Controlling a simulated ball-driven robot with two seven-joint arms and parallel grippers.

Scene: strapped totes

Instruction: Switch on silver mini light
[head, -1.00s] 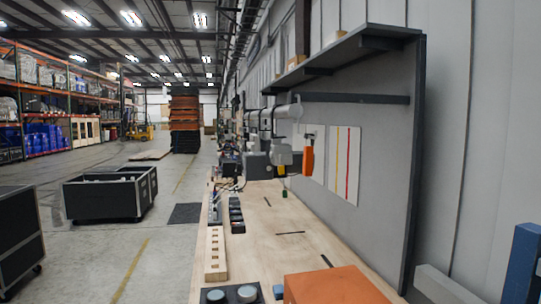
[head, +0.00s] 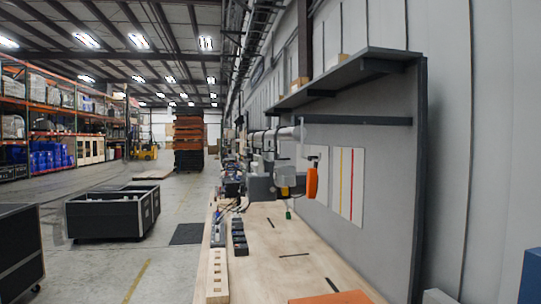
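I cannot make out a silver mini light in the head view. The wooden workbench (head: 262,262) runs away from me along the grey wall panel. Small dark items (head: 238,236) stand in a row near its left edge. Farther back is a cluster of grey equipment (head: 262,188), with a grey cylinder above it and an orange-handled thing (head: 312,183) beside it. These are too small to tell apart. Neither of my grippers shows in the view.
A pale wooden block with holes (head: 217,276) lies along the bench's left edge. An orange surface (head: 335,298) is cut off at the bottom. A shelf (head: 345,76) juts from the panel. A black case (head: 112,213) stands on the floor left. The bench middle is mostly clear.

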